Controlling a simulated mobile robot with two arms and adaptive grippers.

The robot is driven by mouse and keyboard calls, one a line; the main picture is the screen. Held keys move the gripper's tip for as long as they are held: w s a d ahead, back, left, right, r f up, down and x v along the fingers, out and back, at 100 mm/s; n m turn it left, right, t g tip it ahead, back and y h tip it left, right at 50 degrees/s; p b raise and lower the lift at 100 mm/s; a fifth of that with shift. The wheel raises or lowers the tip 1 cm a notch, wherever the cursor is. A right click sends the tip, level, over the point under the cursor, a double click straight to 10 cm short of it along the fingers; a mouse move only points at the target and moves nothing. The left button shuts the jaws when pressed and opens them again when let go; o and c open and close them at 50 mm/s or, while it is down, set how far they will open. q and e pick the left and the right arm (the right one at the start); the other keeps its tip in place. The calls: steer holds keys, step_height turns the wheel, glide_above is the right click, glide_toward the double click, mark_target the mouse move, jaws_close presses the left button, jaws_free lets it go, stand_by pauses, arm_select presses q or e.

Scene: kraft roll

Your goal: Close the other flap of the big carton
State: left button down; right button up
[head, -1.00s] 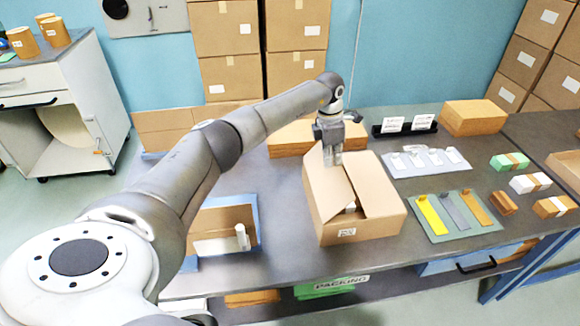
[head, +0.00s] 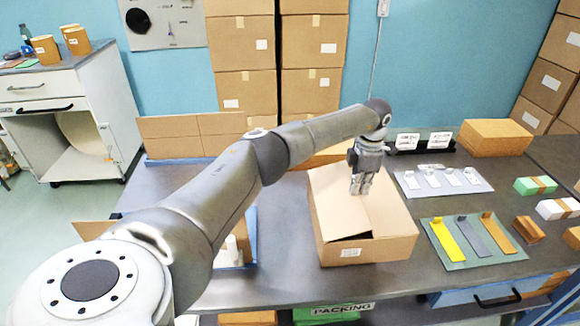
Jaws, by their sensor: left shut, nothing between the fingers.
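The big carton (head: 386,250) stands on the packing table. Its right flap lies flat over the top. Its left flap (head: 335,205) is folded down nearly level, with a narrow dark gap left along the front edge. My left gripper (head: 360,190) is shut and empty, with its fingertips at the top of the carton near the seam between the flaps. The fingers seem to touch the cardboard, but I cannot tell for sure. My right gripper is not in view.
A grey mat (head: 492,262) with yellow, grey and orange strips lies to the right of the carton. Behind it is a white sheet (head: 408,187) with small pieces. A closed brown box (head: 495,136) stands at the back right. Flat cardboard (head: 190,133) stands at the back left.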

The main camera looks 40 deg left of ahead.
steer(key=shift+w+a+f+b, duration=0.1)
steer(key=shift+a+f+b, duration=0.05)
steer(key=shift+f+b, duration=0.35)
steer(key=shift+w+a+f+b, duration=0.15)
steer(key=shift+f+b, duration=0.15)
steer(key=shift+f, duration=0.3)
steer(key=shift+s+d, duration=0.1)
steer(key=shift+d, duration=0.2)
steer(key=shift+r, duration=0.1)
